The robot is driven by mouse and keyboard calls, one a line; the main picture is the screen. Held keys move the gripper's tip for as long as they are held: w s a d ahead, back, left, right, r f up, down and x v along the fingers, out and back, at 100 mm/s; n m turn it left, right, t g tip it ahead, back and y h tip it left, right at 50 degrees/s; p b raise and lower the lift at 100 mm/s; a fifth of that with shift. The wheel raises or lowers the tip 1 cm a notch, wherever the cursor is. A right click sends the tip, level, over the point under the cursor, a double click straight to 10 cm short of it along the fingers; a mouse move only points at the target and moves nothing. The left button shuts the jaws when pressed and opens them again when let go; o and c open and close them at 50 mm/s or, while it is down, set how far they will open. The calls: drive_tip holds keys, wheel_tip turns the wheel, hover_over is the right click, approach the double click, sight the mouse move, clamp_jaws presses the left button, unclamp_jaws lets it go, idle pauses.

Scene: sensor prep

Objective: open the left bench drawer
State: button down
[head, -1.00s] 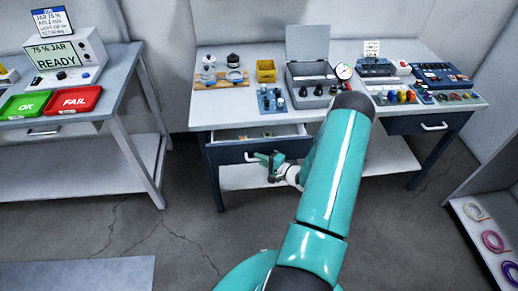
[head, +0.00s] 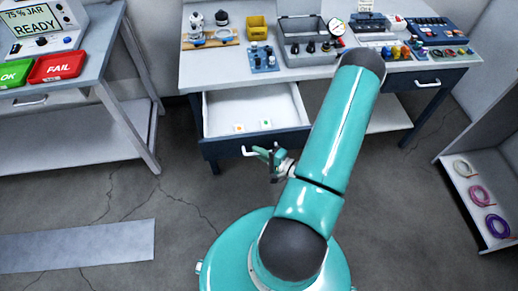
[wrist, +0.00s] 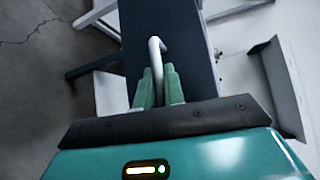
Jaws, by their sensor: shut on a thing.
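The left bench drawer (head: 256,112) is pulled well out from under the bench in the head view. Its dark front panel (head: 228,148) faces me and its white inside shows. Two small pale items, one with an orange mark (head: 239,128) and one with a green mark (head: 266,124), lie in it. My gripper (head: 268,154) is at the drawer front, shut on the white bar handle (head: 246,151). In the wrist view the green fingers (wrist: 159,88) close on either side of the handle (wrist: 155,55).
The bench top (head: 200,72) holds an open grey case (head: 308,48), a yellow bin (head: 262,28) and small parts. A right drawer (head: 425,82) is shut. A side table (head: 90,60) stands left and a shelf with coils (head: 478,195) right.

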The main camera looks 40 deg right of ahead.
drive_tip(key=c, duration=1.5)
unclamp_jaws()
drive_tip(key=shift+s, duration=0.1)
drive_tip(key=v, duration=1.3)
drive_tip(key=shift+s+d+r, duration=0.1)
drive_tip(key=shift+s+d, duration=0.05)
drive_tip(key=shift+s, duration=0.2)
drive_tip(key=w+a+r+n+g+y, duration=0.45)
drive_tip(key=a+r+n+g, duration=0.2)
drive_tip(key=r, duration=0.25)
drive_tip(key=w+a+r+n+g+y, duration=0.3)
drive_tip(key=w+a+r+n+g, duration=0.3)
drive_tip(key=r, duration=0.3)
drive_tip(key=a+r+n+h, duration=0.1)
drive_tip(key=a+r+h, duration=0.2)
drive_tip(key=r, duration=0.3)
drive_tip(key=s+a+r+n+t+h, duration=0.1)
drive_tip(key=a+r+n+h, duration=0.1)
drive_tip(key=a+r+h, duration=0.2)
drive_tip(key=s+a+r+n+t+h, duration=0.1)
drive_tip(key=a+r, duration=0.4)
drive_tip(key=r, duration=0.5)
drive_tip(key=shift+s+a+r+n+h, duration=0.15)
drive_tip(key=shift+n+h, duration=0.1)
drive_tip(key=shift+h, duration=0.45)
drive_tip(key=shift+a+n+h, duration=0.15)
drive_tip(key=shift+n+h, duration=0.05)
drive_tip(key=shift+h, duration=0.45)
